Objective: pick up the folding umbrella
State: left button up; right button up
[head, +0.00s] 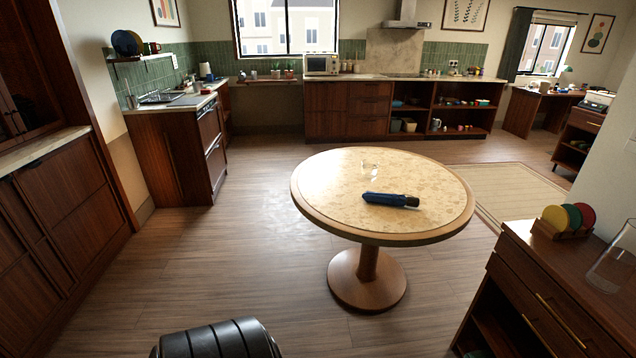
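The folding umbrella (388,199) is dark blue with a dark handle end at the right. It lies folded on its side on the round table (335,212), right of the table's middle. Nothing touches it. Neither of my grippers shows in the head view, so nothing of mine is near the umbrella.
A small clear glass (370,164) stands behind the umbrella on the table. A wooden cabinet (560,285) with coloured discs (570,217) and a glass jug (613,258) stands at the right front. Open wooden floor (230,255) lies left of the table. Counters line the back.

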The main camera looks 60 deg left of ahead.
aim_at(392, 199)
jog(key=u, duration=1.35)
jog(key=z, duration=0.3)
jog(key=i+j+z, duration=0.2)
jog(key=j+z, duration=0.2)
jog(key=i+j+z, duration=0.15)
jog(key=j+z, duration=0.15)
jog(key=z, duration=0.15)
jog(key=j+z, duration=0.4)
jog(key=i+j, duration=0.35)
jog(key=i+j+z, duration=0.1)
jog(key=i+j, duration=0.3)
jog(key=j, duration=0.15)
jog(key=i+j, duration=0.35)
jog(key=j+u, duration=0.15)
jog(key=u, duration=1.2)
